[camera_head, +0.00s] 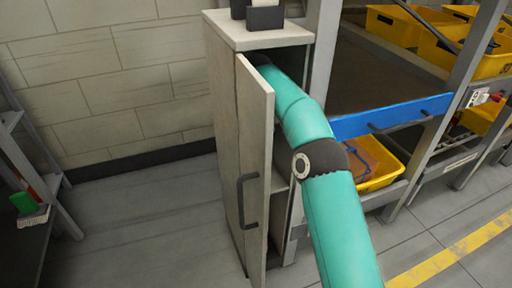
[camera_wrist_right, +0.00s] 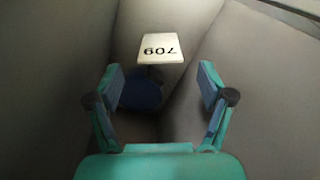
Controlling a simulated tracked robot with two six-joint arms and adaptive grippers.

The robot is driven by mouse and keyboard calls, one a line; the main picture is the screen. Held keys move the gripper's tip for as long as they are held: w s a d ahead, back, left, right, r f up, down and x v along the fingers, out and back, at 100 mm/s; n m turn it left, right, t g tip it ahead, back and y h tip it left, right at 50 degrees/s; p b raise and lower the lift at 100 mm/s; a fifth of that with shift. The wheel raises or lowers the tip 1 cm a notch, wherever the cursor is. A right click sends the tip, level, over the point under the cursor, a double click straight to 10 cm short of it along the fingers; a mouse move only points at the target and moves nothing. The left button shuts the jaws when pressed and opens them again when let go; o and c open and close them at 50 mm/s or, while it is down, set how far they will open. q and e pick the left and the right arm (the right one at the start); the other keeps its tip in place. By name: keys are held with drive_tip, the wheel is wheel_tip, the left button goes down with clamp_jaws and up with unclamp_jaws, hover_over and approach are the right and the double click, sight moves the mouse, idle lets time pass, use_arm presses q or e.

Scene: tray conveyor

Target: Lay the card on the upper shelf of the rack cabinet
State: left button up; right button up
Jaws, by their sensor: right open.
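The rack cabinet (camera_head: 222,140) stands in the middle of the head view with its door (camera_head: 256,150) swung open. My right arm reaches into the cabinet, and its gripper is hidden inside in that view. In the right wrist view, my right gripper (camera_wrist_right: 160,90) is open, with its two fingers apart and nothing between them. A white card (camera_wrist_right: 161,47) marked 709, upside down in the picture, shows beyond the fingertips, between cabinet walls. A dark blue rounded thing (camera_wrist_right: 142,93) lies below the card. I cannot tell whether the card touches it. My left gripper is not in view.
Dark holders (camera_head: 265,15) stand on the cabinet top. To the right, a conveyor frame with a blue bar (camera_head: 390,117) and yellow bins (camera_head: 398,22) stands close to my arm. A green-handled brush (camera_head: 30,210) lies at left. The floor left of the cabinet is clear.

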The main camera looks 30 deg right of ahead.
drive_tip(key=shift+r+p, duration=0.5)
drive_tip(key=shift+r, duration=0.75)
